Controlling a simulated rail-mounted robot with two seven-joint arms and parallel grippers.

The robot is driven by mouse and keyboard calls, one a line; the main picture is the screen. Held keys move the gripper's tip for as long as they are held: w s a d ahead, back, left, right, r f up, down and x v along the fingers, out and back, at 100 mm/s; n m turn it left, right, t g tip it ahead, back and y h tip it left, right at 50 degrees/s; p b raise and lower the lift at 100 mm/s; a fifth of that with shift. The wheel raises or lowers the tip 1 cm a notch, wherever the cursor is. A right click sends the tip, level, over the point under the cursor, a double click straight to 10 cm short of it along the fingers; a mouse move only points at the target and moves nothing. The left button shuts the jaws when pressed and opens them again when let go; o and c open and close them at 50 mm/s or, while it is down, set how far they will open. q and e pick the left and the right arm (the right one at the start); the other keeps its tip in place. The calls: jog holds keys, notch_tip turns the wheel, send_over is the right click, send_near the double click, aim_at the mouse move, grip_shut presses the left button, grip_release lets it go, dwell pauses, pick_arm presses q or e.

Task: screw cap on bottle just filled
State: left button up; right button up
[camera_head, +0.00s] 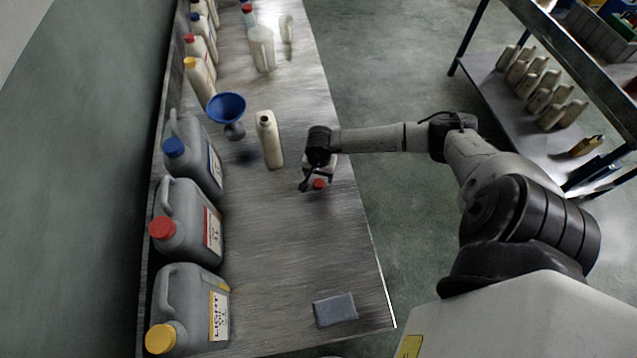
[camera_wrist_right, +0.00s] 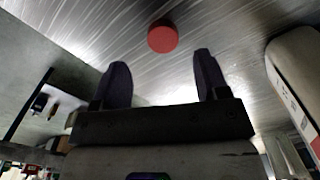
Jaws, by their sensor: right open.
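An uncapped cream bottle (camera_head: 270,142) stands upright on the metal bench, its dark mouth open. It also shows at the right edge of the right wrist view (camera_wrist_right: 297,85). A small red cap (camera_head: 319,184) lies on the bench to the right of the bottle. In the right wrist view the red cap (camera_wrist_right: 162,37) lies ahead of the fingertips, between their lines. My right gripper (camera_head: 312,182) is low over the bench beside the cap. In the wrist view its two fingers (camera_wrist_right: 158,75) are apart with nothing between them. My left gripper is not in view.
A blue funnel (camera_head: 228,108) stands left of the bottle. Large grey jugs (camera_head: 190,222) line the bench's left side. A grey-blue pad (camera_head: 335,310) lies at the near right. A shelf (camera_head: 500,85) with several bottles stands beyond the floor. The bench's near middle is clear.

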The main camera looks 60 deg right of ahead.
aim_at(318, 184)
jog(key=shift+f, duration=0.2)
jog(key=f, duration=0.4)
jog(key=shift+w+a, duration=0.1)
jog(key=shift+a, duration=0.25)
jog(key=shift+d+f, duration=0.1)
jog(key=shift+f, duration=0.45)
jog(key=shift+c, duration=0.4)
jog(key=c, duration=0.9)
